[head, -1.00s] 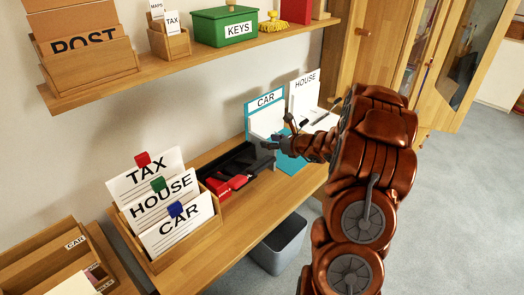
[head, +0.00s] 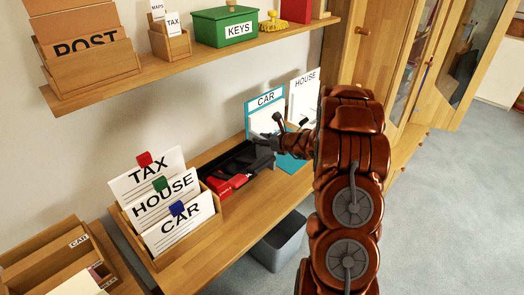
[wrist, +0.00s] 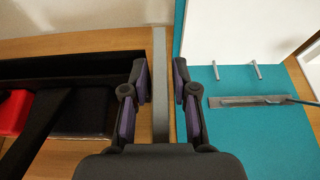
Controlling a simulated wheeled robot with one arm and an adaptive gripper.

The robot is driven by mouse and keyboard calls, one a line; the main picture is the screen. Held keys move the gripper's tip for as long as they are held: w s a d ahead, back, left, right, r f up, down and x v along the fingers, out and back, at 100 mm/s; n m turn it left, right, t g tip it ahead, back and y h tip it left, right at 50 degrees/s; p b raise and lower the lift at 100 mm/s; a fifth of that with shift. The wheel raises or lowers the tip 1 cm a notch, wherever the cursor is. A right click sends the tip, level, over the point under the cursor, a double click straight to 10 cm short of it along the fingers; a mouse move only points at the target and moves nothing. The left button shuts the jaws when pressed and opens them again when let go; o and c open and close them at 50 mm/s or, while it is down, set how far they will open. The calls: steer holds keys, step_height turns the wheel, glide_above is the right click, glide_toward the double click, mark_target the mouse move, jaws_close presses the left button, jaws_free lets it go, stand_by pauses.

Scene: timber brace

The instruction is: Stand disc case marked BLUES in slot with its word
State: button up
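My gripper (wrist: 161,85) shows in the wrist view with its two fingers apart on either side of a thin grey upright strip (wrist: 160,60). Narrow gaps show between the strip and the fingers. I cannot tell what the strip is. In the head view my gripper (head: 264,140) is over the desk, at the right end of a black tray (head: 209,158) and in front of the CAR board. No case with the word BLUES can be read in either view. A wooden rack (head: 40,262) with slots and small labels stands at the lower left; its labels are mostly too small to read.
A wooden card holder (head: 212,232) with TAX, HOUSE and CAR cards stands left of the tray. The tray holds red and black items. CAR (head: 265,100) and HOUSE (head: 304,92) boards stand at the wall. A shelf (head: 150,75) hangs above. A grey bin (head: 280,242) is below.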

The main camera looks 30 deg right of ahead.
jaws_close()
stand_by(0.4)
